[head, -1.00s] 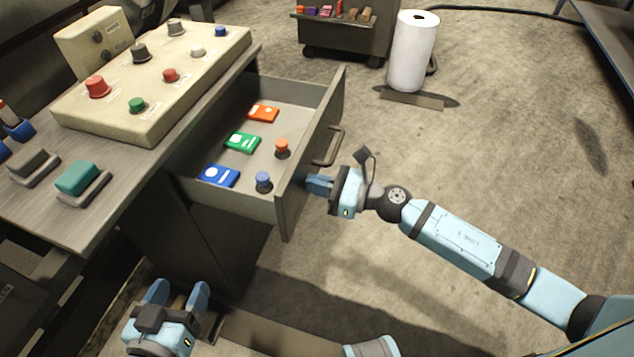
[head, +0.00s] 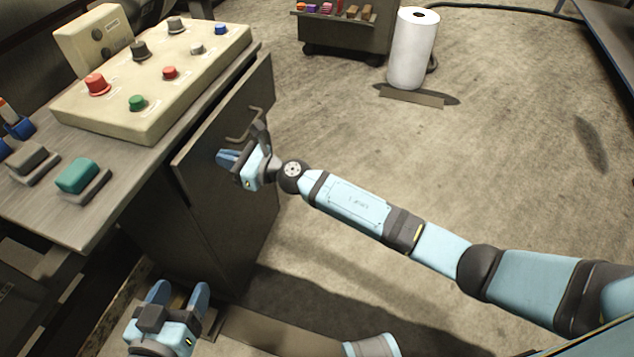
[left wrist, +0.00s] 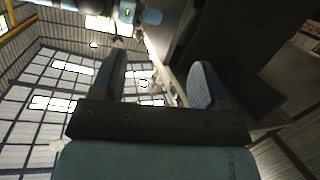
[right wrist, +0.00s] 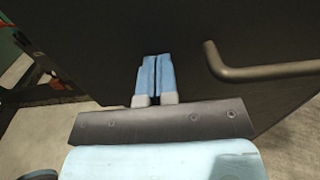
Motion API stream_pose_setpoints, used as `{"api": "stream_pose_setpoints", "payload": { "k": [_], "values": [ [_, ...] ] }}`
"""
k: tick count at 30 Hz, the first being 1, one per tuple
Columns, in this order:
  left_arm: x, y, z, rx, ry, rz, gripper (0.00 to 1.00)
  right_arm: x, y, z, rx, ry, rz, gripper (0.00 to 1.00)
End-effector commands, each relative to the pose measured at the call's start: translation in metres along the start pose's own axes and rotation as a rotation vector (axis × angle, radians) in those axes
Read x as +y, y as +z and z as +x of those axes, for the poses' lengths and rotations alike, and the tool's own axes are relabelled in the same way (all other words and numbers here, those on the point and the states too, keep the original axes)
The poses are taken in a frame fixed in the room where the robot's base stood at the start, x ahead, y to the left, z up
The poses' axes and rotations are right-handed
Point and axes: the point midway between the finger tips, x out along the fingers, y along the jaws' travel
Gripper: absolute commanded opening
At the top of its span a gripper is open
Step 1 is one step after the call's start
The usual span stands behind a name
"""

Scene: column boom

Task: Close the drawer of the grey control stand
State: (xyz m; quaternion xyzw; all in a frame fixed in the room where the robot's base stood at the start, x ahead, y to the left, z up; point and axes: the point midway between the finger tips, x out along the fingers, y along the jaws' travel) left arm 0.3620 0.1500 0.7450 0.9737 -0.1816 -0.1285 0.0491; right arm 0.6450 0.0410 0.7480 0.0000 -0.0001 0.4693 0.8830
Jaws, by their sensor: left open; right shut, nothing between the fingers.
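The grey control stand (head: 150,215) is at the left in the head view. Its drawer front (head: 205,150) now sits close against the stand, and the inside of the drawer is hidden. The bar handle (head: 243,132) is on the drawer front; it also shows in the right wrist view (right wrist: 265,70). My right gripper (head: 222,158) is shut and empty, with its fingertips at the drawer front beside the handle; I cannot tell if they touch. My left gripper (head: 180,291) is open and empty, low beside the stand.
A cream control box (head: 155,75) with knobs and a teal button (head: 78,176) are on the stand top. A white roll (head: 411,50) and a dark cart (head: 345,35) stand behind. The floor to the right is clear.

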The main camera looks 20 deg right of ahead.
Motion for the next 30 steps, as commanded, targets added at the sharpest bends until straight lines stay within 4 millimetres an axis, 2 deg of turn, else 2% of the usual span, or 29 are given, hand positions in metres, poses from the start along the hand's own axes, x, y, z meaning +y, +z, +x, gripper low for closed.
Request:
{"api": "stream_pose_setpoints", "payload": {
  "k": [3, 10, 24, 30],
  "values": [
    [0.003, -0.012, 0.002, 0.047, 0.019, 0.006, 0.68, 0.000, -0.001, 0.017, 0.000, 0.001, 0.000, 0.00],
    [0.008, -0.020, 0.003, 0.083, 0.036, 0.004, 0.68, 0.000, -0.001, 0.033, 0.001, -0.001, 0.000, 0.00],
    [0.009, -0.020, 0.002, 0.085, 0.035, 0.000, 0.68, -0.001, 0.004, 0.037, -0.006, -0.003, -0.002, 0.00],
    [0.008, -0.019, 0.003, 0.091, 0.035, -0.003, 0.68, -0.007, 0.004, 0.032, -0.007, -0.004, -0.003, 0.00]
  ]
}}
